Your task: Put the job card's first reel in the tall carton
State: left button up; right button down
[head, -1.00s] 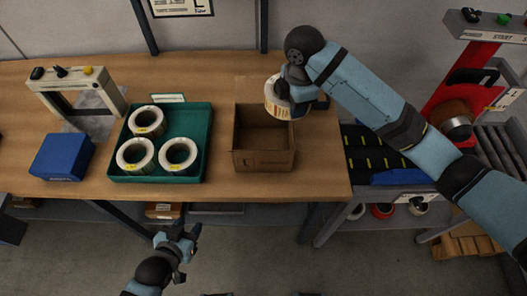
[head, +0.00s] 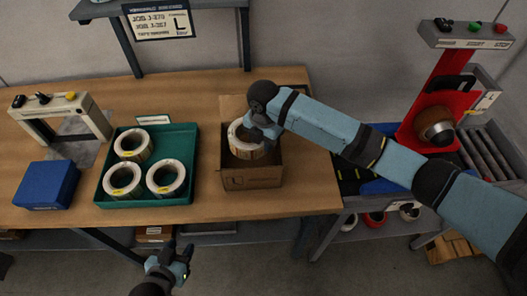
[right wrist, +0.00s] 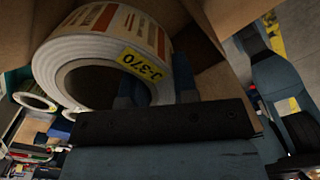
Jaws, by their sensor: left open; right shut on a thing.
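My right gripper (head: 258,132) is shut on a white label reel (head: 244,149) with a yellow tag reading J-370. In the right wrist view the reel (right wrist: 110,40) sits at the fingers (right wrist: 157,92), its hollow core facing the camera. The reel is at the mouth of the open cardboard carton (head: 252,179), overlapping its opening; whether it touches the bottom is hidden. The carton's walls also show in the right wrist view (right wrist: 215,65). The job card (head: 158,21) on the wall board seems to list J-370 first. My left gripper (head: 181,260) is open and empty before the table.
A green tray (head: 113,199) left of the carton holds three white reels (head: 131,144). A blue box (head: 47,186) and a grey frame device (head: 60,110) stand further left. A red rewinder (head: 432,112) and rollers (head: 485,150) are at right. The table has free room behind the tray.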

jog(key=shift+f, duration=2.95)
jog(key=shift+f, duration=0.1)
jog(key=shift+f, duration=0.5)
jog(key=c, duration=0.9)
grip_release()
notch_tip(320, 180, up, 13)
jog(key=shift+r+b, duration=0.1)
jog(key=shift+b, duration=0.3)
